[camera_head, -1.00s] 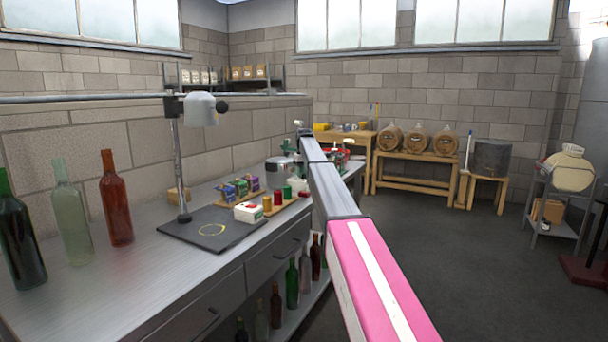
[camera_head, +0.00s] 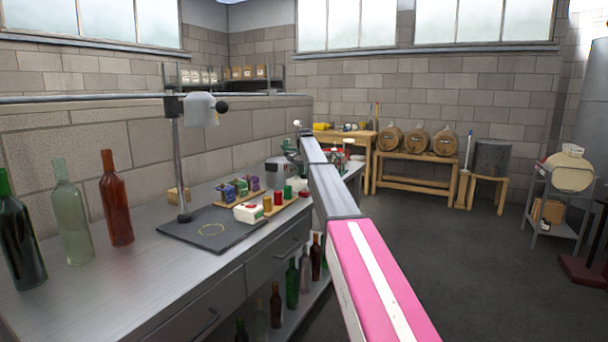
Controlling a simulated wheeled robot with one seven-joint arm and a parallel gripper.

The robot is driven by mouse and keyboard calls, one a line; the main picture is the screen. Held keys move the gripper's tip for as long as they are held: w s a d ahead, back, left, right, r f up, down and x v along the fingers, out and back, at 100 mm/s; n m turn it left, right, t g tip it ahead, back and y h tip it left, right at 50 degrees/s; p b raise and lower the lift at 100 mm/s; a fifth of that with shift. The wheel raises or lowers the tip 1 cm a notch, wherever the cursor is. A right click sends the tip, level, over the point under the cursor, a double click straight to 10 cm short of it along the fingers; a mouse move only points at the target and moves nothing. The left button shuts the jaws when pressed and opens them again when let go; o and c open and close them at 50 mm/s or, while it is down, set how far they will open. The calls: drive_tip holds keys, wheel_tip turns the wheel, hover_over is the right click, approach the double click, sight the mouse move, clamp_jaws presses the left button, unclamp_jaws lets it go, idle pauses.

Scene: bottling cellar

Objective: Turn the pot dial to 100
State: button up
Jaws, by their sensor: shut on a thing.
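A small silvery pot (camera_head: 279,172) stands toward the far end of the steel bench, just left of my arm. Its dial cannot be made out at this size. My arm reaches from the lower right to the far end of the bench. Small grey parts lie close above the pot, beside the far end of my arm, and I cannot tell what they are. My gripper's fingers do not show; the arm hides part of that area.
Tall bottles stand at the left. Barrels (camera_head: 418,140) stand on a wooden rack behind.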

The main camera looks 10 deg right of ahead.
drive_tip(key=shift+m, duration=0.7)
drive_tip(key=o, duration=0.9)
wheel_tip(320, 180, up, 11)
drive_tip(key=shift+f, duration=0.1)
